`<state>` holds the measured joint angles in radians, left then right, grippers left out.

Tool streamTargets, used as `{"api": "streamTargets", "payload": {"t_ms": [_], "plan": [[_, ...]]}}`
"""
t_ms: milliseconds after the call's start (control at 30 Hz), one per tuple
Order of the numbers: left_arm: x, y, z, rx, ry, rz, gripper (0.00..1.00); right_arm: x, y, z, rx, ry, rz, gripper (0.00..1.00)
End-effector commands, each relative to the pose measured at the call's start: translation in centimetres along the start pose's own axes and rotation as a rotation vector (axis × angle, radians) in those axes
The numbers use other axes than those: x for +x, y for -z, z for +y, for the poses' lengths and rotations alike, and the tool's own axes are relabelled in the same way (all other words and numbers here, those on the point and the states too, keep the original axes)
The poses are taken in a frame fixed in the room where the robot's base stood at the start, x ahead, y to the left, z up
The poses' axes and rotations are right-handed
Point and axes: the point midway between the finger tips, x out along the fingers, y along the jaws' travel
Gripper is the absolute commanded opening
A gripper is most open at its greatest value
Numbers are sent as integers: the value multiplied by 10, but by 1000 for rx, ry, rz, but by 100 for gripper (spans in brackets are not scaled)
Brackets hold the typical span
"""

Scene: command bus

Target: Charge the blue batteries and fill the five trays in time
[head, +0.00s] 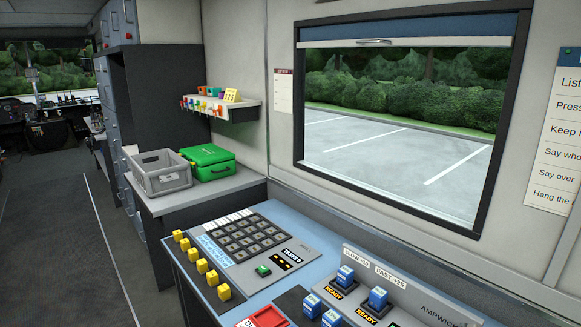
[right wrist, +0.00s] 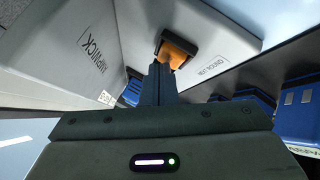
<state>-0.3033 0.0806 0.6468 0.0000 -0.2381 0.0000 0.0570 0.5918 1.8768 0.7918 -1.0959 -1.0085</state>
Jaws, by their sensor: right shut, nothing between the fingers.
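Two blue batteries stand upright in the AMPWICK charger (head: 408,307) in the head view: one battery (head: 345,276) in the SLOW +10 bay, another battery (head: 377,299) in the FAST +25 bay. Yellow READY signs show at both. More blue batteries (head: 312,306) stand at the bottom edge, partly cut off. My right gripper (right wrist: 158,72) shows only in the right wrist view, shut and empty. Its fingertips are at the lower edge of an orange block (right wrist: 178,50) in a dark frame; I cannot tell whether they touch. Blue batteries (right wrist: 245,98) lie beyond it. My left gripper is not in view.
A grey panel (head: 297,243) with a grid of dark square cells and a green button (head: 263,270) lies on the blue bench. Several yellow blocks (head: 212,278) line its left side. A red tray (head: 268,317) is cut off below. A grey crate (head: 163,180) and green case (head: 207,160) stand behind.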

Motion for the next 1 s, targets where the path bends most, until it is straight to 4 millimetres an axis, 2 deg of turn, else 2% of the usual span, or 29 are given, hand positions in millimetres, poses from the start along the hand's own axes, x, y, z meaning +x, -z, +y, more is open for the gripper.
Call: {"api": "streamTargets", "payload": {"t_ms": [200,567,1000], "plan": [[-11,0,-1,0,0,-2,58,-8,6,6,0,1,-1,0],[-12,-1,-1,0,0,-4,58,-10,7,7,0,0,0,0],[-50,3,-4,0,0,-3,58,-39,28,29,0,0,0,0]]}}
